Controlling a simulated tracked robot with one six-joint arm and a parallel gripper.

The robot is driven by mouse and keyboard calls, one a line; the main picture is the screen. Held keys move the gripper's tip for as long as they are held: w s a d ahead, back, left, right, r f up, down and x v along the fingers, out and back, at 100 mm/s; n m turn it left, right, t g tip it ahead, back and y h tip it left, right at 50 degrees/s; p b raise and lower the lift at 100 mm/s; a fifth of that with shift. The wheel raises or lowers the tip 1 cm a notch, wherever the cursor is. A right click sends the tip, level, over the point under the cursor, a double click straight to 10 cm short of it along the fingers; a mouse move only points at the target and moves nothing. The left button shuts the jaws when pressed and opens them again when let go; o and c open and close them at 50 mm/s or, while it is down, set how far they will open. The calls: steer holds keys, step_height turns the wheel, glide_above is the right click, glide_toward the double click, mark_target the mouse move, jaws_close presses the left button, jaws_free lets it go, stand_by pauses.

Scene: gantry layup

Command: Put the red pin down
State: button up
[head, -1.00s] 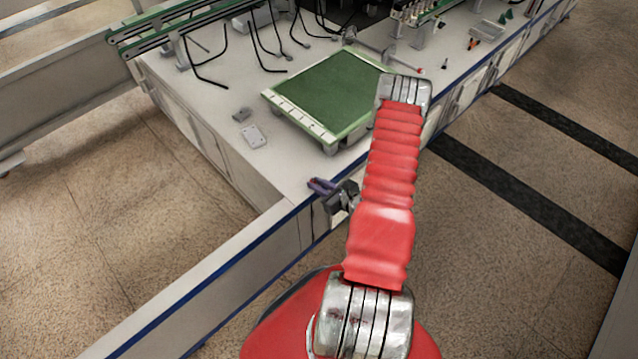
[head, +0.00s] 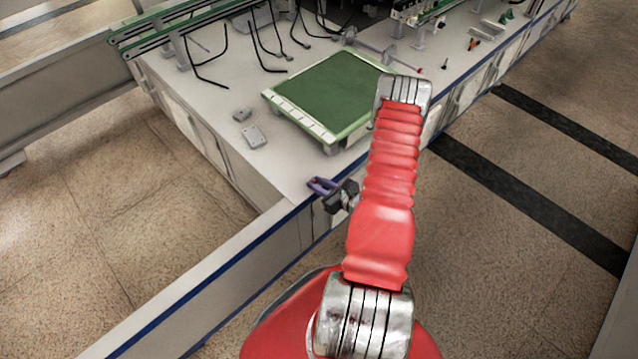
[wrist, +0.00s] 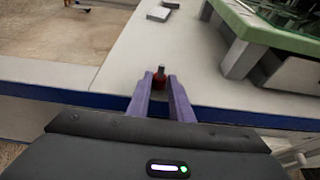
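The red pin (wrist: 159,79), dark red with a grey tip, is upright between the fingertips of my gripper (wrist: 159,82) in the wrist view. The two purple fingers stand apart, one on each side of it, with what look like narrow gaps. The pin's foot seems to be at the white tabletop (wrist: 118,75), close to its blue front edge; contact is hard to judge. In the head view my gripper (head: 321,186) is low over the table's near edge, its fingers apart. I cannot make out the pin there.
A green board on a pale frame (head: 335,95) stands behind and right of the gripper. Two small grey blocks (head: 253,136) lie to the left. Black cables (head: 265,35) and a green rail (head: 175,30) are farther back.

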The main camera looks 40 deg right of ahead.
steer(key=v, duration=1.2)
steer(key=shift+r, duration=0.1)
stand_by(0.4)
